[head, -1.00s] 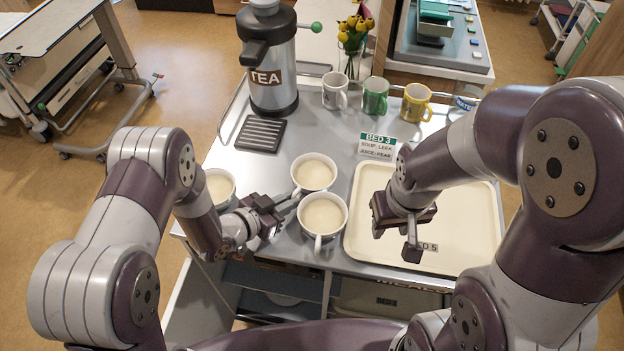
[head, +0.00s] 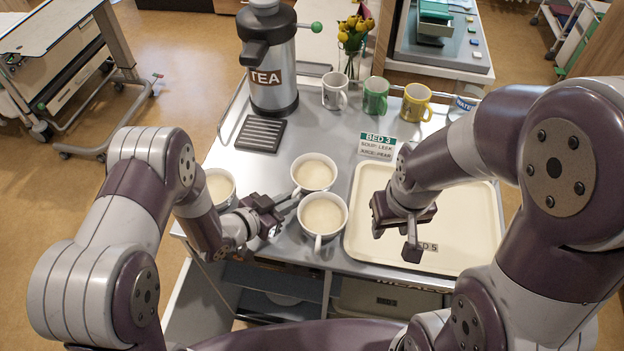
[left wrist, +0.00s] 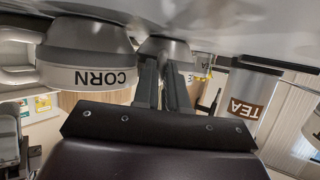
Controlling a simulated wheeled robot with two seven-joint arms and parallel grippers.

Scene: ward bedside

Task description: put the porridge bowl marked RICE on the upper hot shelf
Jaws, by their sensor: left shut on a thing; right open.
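Three white bowls of pale porridge stand on the grey trolley top. The back bowl (head: 314,173) and the front bowl (head: 322,215) are close together, and the left bowl (head: 219,186) is partly behind my left arm. My left gripper (head: 291,201) is shut on the back bowl's handle, which the fingers mostly hide. In the left wrist view that bowl (left wrist: 165,50) is straight ahead of the fingers, and a bowl marked CORN (left wrist: 92,62) is beside it. No RICE mark is readable. My right gripper (head: 411,240) is open and empty above the cream tray (head: 465,195).
A TEA urn (head: 268,65) stands at the back left with a drip grate (head: 260,134) before it. Several mugs (head: 375,96) and a BED 3 card (head: 377,146) are behind the tray. Open compartments (head: 285,282) show under the trolley top.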

